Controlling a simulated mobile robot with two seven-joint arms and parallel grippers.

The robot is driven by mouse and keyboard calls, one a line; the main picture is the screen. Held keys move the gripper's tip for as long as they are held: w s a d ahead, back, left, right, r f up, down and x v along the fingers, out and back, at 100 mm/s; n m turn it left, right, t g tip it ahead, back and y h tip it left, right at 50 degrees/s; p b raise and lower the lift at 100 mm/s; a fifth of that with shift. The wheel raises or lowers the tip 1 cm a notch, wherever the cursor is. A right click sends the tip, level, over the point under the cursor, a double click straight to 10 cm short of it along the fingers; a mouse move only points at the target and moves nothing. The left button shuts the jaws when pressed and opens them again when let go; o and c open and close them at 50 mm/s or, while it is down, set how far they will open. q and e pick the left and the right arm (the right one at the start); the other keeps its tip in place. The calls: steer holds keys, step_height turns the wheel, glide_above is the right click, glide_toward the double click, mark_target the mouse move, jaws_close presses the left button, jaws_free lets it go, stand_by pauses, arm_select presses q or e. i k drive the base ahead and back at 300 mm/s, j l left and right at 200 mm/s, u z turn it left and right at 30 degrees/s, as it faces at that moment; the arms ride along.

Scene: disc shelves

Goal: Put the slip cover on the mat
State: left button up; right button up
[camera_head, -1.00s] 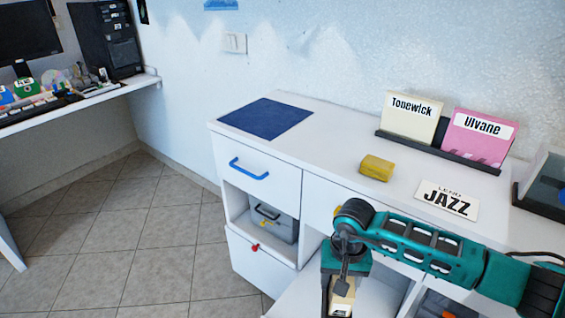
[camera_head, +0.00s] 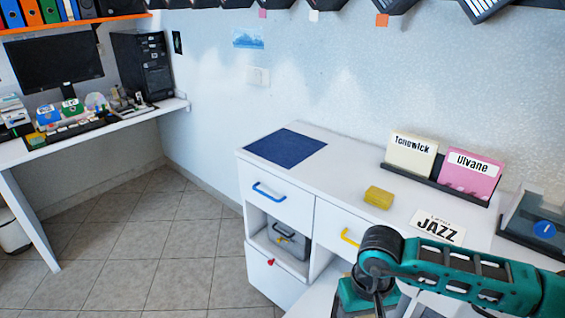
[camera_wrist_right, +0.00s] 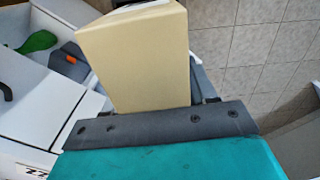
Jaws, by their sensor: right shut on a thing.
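A cream, box-like slip cover (camera_wrist_right: 135,60) with a bit of dark print at its top edge is held in my right gripper (camera_wrist_right: 150,108), whose jaws are shut on it. In the head view my right arm comes in from the lower right; its wrist (camera_head: 380,250) is low in front of the cabinet, and the held cover is below the picture edge. The mat (camera_head: 286,147) is a flat dark blue square, bare, on the left end of the white cabinet top. The gripper is in front of and right of the mat, well apart from it. My left gripper is not in view.
On the cabinet top (camera_head: 335,165) are a yellow block (camera_head: 379,197), a JAZZ card (camera_head: 438,226), a rack with a cream Tonewick sleeve (camera_head: 411,155) and a pink Ulvane sleeve (camera_head: 470,174), and a dark case (camera_head: 540,225). A desk (camera_head: 90,140) stands left. Tiled floor between is clear.

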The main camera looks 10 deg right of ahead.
mark_target(281, 147)
steer(key=i+j, duration=1.05)
steer(key=i, duration=0.15)
steer(key=i+j, duration=1.05)
steer(key=i+j+z, duration=0.4)
steer(key=z, duration=0.15)
